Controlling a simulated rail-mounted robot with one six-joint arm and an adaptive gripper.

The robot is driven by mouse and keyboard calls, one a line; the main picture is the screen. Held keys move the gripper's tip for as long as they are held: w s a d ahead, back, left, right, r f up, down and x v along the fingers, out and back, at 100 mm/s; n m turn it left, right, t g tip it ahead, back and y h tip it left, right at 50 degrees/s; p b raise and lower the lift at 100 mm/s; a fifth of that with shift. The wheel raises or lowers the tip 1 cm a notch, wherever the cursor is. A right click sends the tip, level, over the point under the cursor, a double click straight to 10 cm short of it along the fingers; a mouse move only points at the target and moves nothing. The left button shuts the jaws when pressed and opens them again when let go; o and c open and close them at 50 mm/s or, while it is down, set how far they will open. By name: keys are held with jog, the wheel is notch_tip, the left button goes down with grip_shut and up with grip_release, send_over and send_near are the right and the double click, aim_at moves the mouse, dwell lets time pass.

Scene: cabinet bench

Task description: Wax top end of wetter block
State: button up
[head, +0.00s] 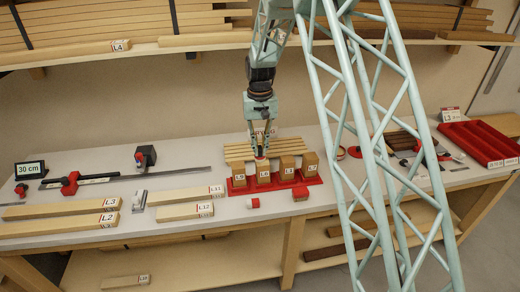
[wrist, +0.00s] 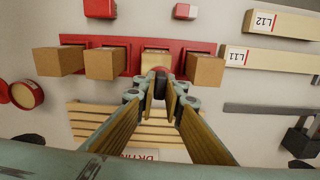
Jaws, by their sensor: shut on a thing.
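Several short wooden blocks stand upright in a red rack (head: 232,191), their labels too small to read surely. The leftmost block (head: 239,182) and the rightmost block (head: 309,166) stand clear of my gripper. My gripper (head: 261,155) points down at the second block from the left (head: 265,180), which also shows in the wrist view (wrist: 154,61). My gripper is shut on a small red-ended thing (wrist: 161,70), mostly hidden by the fingers. It is at or just above that block's top; I cannot tell whether they touch. No wetness shows on the blocks.
A white-and-red piece (head: 253,203) and a red block (head: 300,196) lie before the rack. Wooden slats (head: 240,151) lie behind it. Long boards L11 (head: 185,196) and L12 (head: 185,212) lie left. A red tray (head: 478,143) is at the right.

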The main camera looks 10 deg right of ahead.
jog(key=shift+s+d+b, duration=0.45)
jog(key=shift+s+d, duration=0.75)
jog(key=shift+s, duration=0.2)
grip_shut()
jog(key=shift+a, duration=0.2)
jog(key=shift+w+a+f, duration=0.1)
jog(key=shift+a, duration=1)
jog(key=shift+w+d, duration=1.25)
jog(key=shift+d, duration=0.15)
jog(key=shift+s+a, duration=0.1)
jog(key=shift+a, duration=0.05)
jog(key=shift+s+a, duration=0.55)
jog(key=shift+a, duration=0.05)
